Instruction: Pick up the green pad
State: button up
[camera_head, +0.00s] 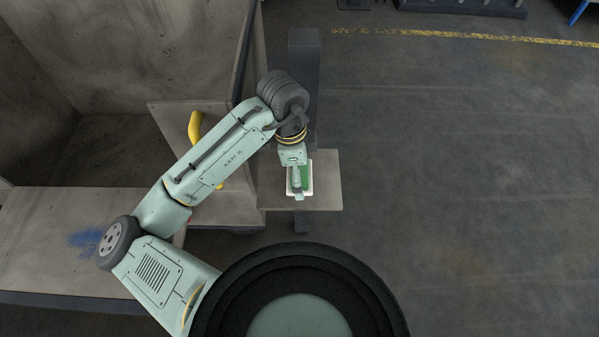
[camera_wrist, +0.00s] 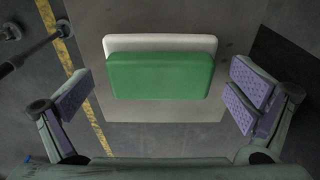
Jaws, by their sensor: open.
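The green pad (camera_wrist: 160,76) is a rounded rectangular block lying on a white tray or backing (camera_wrist: 160,44) in the wrist view. In the head view the green pad (camera_head: 305,176) shows beside my gripper, partly hidden by it. My gripper (camera_wrist: 160,108) is open and empty, with its purple-padded fingers wide apart, one on each side of the pad and not touching it. In the head view my gripper (camera_head: 298,193) is over the pad and the white tray (camera_head: 308,189). Its height above the pad is hard to tell.
The tray rests on a small grey-brown shelf (camera_head: 328,180) attached by a dark post (camera_head: 303,60). A yellow curved handle (camera_head: 195,130) and wooden panels (camera_head: 150,50) stand to the left. Open floor (camera_head: 460,180) with a yellow line (camera_head: 480,36) lies to the right.

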jog(key=c, duration=1.2)
